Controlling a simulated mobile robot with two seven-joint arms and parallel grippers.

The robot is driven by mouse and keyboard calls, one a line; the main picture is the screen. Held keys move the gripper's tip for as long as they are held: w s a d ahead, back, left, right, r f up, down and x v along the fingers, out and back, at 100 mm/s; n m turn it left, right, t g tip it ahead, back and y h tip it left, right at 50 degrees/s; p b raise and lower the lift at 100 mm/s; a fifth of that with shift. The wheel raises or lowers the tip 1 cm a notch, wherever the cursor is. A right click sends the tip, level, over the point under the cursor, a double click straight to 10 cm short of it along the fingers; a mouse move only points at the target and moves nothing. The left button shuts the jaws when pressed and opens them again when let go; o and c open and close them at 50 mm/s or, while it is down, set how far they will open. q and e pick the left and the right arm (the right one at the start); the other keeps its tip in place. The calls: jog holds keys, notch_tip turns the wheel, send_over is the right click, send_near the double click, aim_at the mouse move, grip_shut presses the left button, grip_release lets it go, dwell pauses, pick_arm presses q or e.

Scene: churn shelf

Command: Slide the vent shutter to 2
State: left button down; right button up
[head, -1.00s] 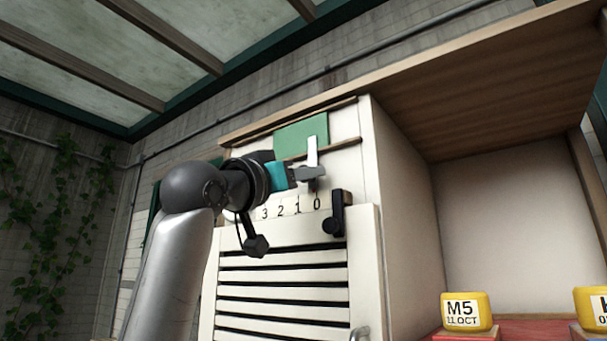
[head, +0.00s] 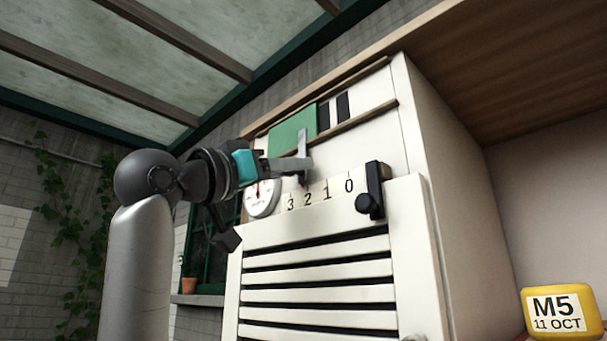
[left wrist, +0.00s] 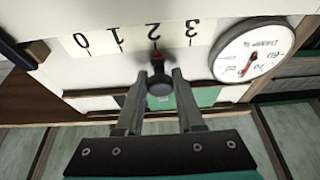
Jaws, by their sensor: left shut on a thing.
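The green vent shutter (head: 290,134) sits between two wooden rails high on the white cabinet. It also shows in the left wrist view (left wrist: 208,97), behind the fingers. My left gripper (head: 302,166) is shut on the shutter's dark round knob (left wrist: 160,87); its fingers (left wrist: 160,80) lie on both sides of it. A red pointer tip (left wrist: 156,56) at the knob lines up with the 2 on the number scale (left wrist: 135,38), which shows upside down there. In the head view the scale (head: 318,194) reads 3, 2, 1, 0 from left to right. My right gripper is not in view.
Dark vent slots (head: 343,107) lie open right of the shutter. A round white dial (head: 263,199) is left of the scale, close below my left gripper. A black latch (head: 371,190) stands right of the 0, above the slatted door (head: 320,227).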

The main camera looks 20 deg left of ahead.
pick_arm(q)
jog(key=shift+s+r, duration=0.1)
jog(key=c, duration=0.9)
grip_release()
jog(key=shift+d, duration=0.1)
jog(key=shift+c, duration=0.2)
jog(key=o, duration=0.4)
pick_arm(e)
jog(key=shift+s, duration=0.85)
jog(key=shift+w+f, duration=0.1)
pick_arm(q)
jog(key=shift+s+f, duration=0.25)
jog(key=b+v, duration=0.6)
jog(key=v, duration=0.8)
jog(key=shift+s+a, duration=0.2)
jog(key=shift+s, duration=0.15)
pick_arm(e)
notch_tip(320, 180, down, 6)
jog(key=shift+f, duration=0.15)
